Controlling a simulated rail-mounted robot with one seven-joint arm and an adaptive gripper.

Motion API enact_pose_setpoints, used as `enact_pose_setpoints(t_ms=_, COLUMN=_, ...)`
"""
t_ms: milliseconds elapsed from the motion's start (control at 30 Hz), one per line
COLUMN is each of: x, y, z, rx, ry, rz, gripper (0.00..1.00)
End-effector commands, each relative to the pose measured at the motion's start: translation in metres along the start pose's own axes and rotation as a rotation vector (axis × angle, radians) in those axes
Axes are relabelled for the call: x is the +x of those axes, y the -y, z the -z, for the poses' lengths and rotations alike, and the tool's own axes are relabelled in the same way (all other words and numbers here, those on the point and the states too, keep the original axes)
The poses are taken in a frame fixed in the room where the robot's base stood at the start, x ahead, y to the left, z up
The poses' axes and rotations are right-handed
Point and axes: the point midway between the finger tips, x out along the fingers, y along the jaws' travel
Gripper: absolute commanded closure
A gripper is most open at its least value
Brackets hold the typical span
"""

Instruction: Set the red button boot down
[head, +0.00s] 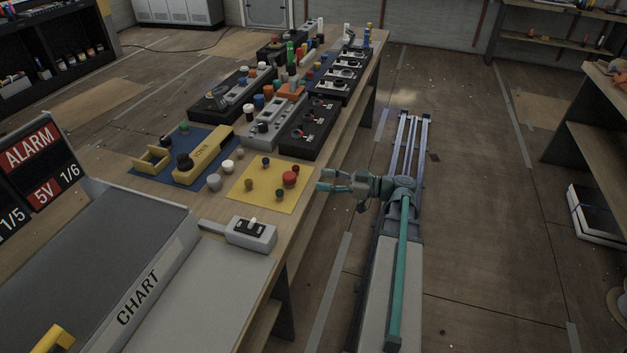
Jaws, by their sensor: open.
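A red, round-topped piece (290,180), which looks like the red button boot, stands on the yellow mat (262,204) near the bench's right edge. My gripper (321,181) is open, just right of the mat at the bench edge. Its fingers point left toward the red piece, with a small gap visible between them. Nothing shows between the fingers. At this size I cannot make out the underside of the red piece.
Several small dark red, green and brown caps stand on the mat around the red piece. White and grey knobs (214,181) stand left of it. A grey switch box (251,235) sits in front. Black and grey control panels (309,128) fill the bench behind.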

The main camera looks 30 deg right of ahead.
Motion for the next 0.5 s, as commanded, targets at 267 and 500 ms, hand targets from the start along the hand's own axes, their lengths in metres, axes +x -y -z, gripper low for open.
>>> enact_pose_setpoints(t_ms=267, x=-0.0069, y=0.0001, z=0.0002, rx=0.0, ry=0.0, rz=0.0, gripper=0.28)
enact_pose_setpoints(t_ms=500, x=-0.0066, y=0.0002, z=0.0002, rx=0.0, ry=0.0, rz=0.0, gripper=0.28)
